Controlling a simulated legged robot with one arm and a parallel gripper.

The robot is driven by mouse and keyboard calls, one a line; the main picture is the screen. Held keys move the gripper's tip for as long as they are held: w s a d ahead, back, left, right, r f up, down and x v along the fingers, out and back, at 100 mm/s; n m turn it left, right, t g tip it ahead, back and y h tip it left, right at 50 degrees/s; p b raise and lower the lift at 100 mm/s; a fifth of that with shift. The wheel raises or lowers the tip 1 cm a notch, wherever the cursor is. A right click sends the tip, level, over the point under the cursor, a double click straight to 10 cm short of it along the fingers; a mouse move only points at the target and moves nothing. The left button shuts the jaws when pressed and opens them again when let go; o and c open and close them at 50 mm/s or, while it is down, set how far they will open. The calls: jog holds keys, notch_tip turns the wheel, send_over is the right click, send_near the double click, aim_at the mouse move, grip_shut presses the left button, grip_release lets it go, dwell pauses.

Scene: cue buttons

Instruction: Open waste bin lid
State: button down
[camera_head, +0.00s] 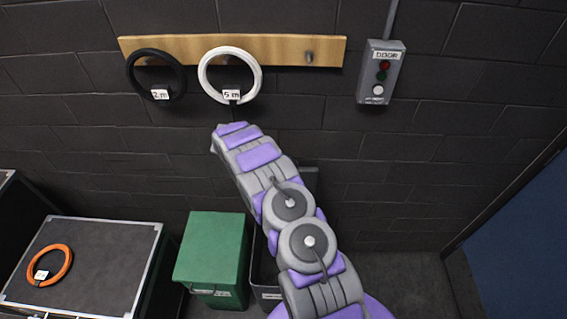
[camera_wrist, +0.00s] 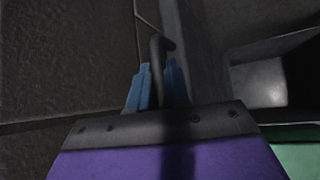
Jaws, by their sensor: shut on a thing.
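In the wrist view my gripper's blue fingers (camera_wrist: 160,84) are closed around a dark hooked bar (camera_wrist: 157,54), beside a grey panel edge (camera_wrist: 192,50). My gripper's fingers are hidden in the head view.
A black case (camera_head: 95,252) with an orange cable ring (camera_head: 50,265) stands at left. A wooden rail (camera_head: 290,49) holds black (camera_head: 133,65) and white (camera_head: 204,75) rings. A button box (camera_head: 381,72) is on the wall. A blue door (camera_head: 525,250) is at right. Some floor (camera_head: 410,275) is clear.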

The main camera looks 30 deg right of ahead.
dwell(0.3)
jog(key=c, duration=1.2)
grip_release()
jog(key=shift+a, duration=0.1)
jog(key=v, duration=1.7)
jog(key=shift+a+r, duration=0.1)
jog(key=shift+r, duration=0.05)
jog(key=shift+w, duration=0.1)
